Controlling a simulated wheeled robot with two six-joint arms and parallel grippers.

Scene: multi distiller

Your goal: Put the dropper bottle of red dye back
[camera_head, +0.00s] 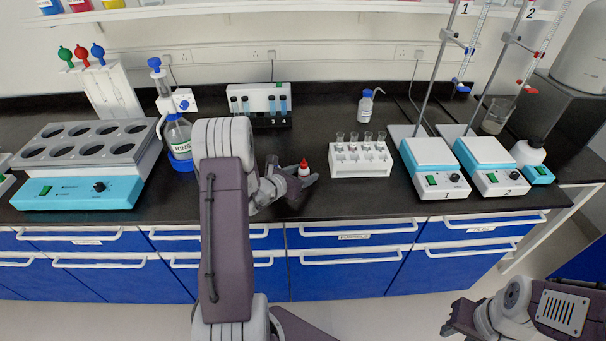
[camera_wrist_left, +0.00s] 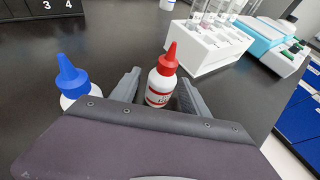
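The red-capped white dropper bottle (camera_head: 304,169) stands upright on the black bench near its front edge. It also shows in the left wrist view (camera_wrist_left: 161,84). My left gripper (camera_head: 300,184) is low over the bench with its fingers on either side of this bottle. In the left wrist view the gripper (camera_wrist_left: 158,92) looks open, with a gap between the left finger and the bottle.
A blue-capped dropper bottle (camera_wrist_left: 70,82) stands just left of my left gripper. A white rack with glass vials (camera_head: 360,160) is to the right, before two stirrer stations (camera_head: 430,170). A numbered rack (camera_head: 258,98) stands behind. Bench between these is bare.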

